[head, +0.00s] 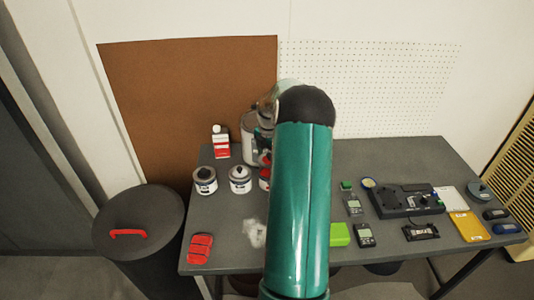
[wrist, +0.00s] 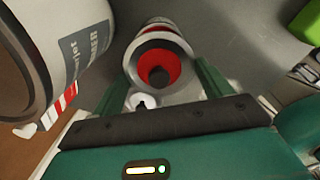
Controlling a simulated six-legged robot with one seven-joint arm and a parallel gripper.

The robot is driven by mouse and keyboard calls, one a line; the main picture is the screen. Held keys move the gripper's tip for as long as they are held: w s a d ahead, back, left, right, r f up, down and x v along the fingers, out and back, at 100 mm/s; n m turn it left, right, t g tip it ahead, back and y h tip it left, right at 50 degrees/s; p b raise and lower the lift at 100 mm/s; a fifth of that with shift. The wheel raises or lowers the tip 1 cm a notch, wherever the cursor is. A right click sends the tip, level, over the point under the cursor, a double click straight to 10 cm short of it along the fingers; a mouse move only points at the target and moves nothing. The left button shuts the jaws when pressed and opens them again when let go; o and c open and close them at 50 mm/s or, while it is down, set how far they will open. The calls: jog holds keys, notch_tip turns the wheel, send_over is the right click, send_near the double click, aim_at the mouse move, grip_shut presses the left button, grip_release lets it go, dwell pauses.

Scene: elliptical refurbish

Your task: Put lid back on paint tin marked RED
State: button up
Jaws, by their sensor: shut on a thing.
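In the wrist view, the two green fingers of my gripper (wrist: 160,80) straddle a round piece with a grey rim, red face and dark centre (wrist: 158,68). I cannot tell whether this is a separate lid or part of the tin. A tin body with a red band (wrist: 163,24) shows directly beyond it. In the head view, a red-marked tin (head: 264,179) is partly hidden by my arm. Most of my gripper (head: 265,143) is also hidden there. Beside the red-marked tin stand a tin with a dark-knobbed white top (head: 240,179) and a dark-rimmed tin (head: 205,181).
A large grey can (head: 248,145) stands close behind, and looms at left in the wrist view (wrist: 62,48). A red-and-white bottle (head: 221,143), red object (head: 200,248) and crumpled white cloth (head: 254,233) are on the table (head: 222,253). Electronic devices (head: 405,201) crowd the right side.

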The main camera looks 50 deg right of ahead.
jog(key=shift+s+f, duration=0.1)
jog(key=shift+f, duration=2.05)
jog(key=shift+f, duration=0.2)
dwell(0.4)
jog(key=o, duration=1)
jog(key=shift+c, duration=0.2)
jog(key=shift+r, duration=0.1)
jog(key=shift+r, duration=3.4)
